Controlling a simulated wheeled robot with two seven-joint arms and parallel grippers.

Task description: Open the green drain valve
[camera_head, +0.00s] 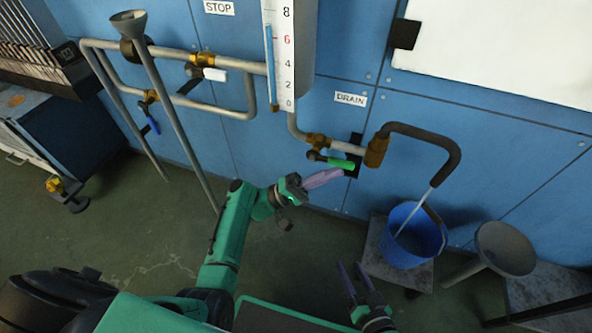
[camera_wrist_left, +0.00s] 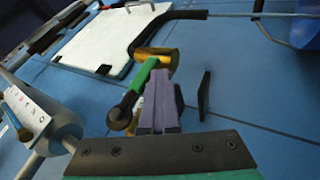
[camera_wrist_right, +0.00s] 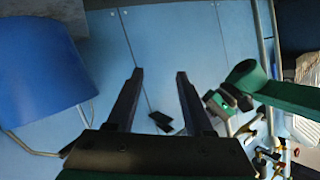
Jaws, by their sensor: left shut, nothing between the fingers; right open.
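The green drain valve handle (camera_head: 341,163) lies along the pipe below the "DRAIN" label (camera_head: 350,99), pointing right from its dark hub. It also shows in the left wrist view (camera_wrist_left: 145,75), with the brass fitting behind it. My left gripper (camera_head: 340,173) is shut and empty, its purple fingertips just below the handle in the head view. In the left wrist view the shut fingers (camera_wrist_left: 161,85) are close beside the handle; I cannot tell whether they touch it. My right gripper (camera_head: 350,268) is open and empty, low in the head view; its spread fingers also show in the right wrist view (camera_wrist_right: 159,75).
A blue bucket (camera_head: 408,235) stands under the bent dark outlet pipe (camera_head: 430,139), with a thin pale line running into it. A grey funnel (camera_head: 505,248) is to its right. Other pipes and a blue-handled valve (camera_head: 150,118) are at the left. The floor between is clear.

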